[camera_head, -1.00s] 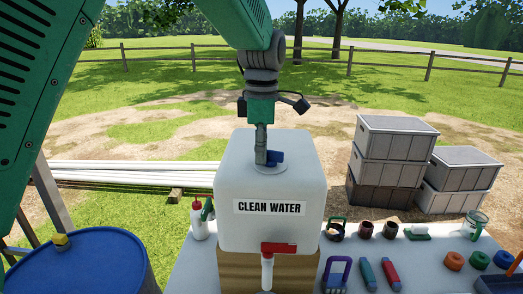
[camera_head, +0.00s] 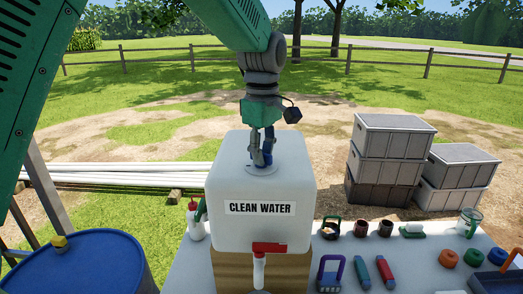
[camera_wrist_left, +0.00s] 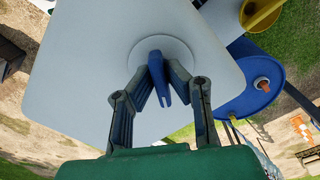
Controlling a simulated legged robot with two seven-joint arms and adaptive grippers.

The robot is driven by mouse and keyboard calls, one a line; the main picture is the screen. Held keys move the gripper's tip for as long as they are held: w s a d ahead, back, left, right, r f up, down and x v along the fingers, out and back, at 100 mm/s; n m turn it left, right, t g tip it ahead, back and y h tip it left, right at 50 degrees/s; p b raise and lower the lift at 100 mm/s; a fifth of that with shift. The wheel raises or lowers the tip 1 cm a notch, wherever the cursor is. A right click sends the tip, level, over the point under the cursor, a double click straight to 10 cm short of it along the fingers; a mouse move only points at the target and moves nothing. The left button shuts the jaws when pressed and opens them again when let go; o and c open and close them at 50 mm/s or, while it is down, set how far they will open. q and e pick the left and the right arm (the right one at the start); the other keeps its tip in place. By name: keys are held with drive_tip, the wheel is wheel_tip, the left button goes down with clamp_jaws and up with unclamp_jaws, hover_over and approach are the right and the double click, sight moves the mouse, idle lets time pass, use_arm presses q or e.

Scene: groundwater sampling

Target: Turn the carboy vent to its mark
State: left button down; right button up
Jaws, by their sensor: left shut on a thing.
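The carboy (camera_head: 258,185) is a white box-shaped container labelled "CLEAN WATER" with a red-handled spigot (camera_head: 268,248) at its front. Its blue vent (camera_head: 269,148) stands on a round disc on top, partly hidden by my gripper. In the left wrist view the vent (camera_wrist_left: 157,75) is a blue lever standing between the fingers. My left gripper (camera_head: 262,155) points straight down over the carboy top and is shut on the vent, one finger on each side. No mark for the vent can be made out. My right gripper is in neither view.
A blue drum (camera_head: 80,265) stands at left. Grey crates (camera_head: 390,165) are stacked behind.

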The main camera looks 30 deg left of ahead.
use_arm(q)
drive_tip(key=m, duration=0.5)
drive_tip(key=shift+s+a+m, duration=0.1)
drive_tip(key=shift+a+m, duration=0.05)
drive_tip(key=shift+m, duration=0.25)
drive_tip(key=m, duration=0.5)
drive_tip(key=shift+m, duration=0.3)
drive_tip(key=c, duration=1.5)
unclamp_jaws()
drive_tip(key=shift+s+a, duration=0.1)
drive_tip(key=shift+c, duration=0.2)
drive_tip(key=shift+a+f, duration=0.1)
drive_tip(key=shift+a, duration=0.05)
wheel_tip(320, 180, up, 12)
drive_tip(key=shift+a, duration=0.15)
drive_tip(key=shift+f, duration=0.1)
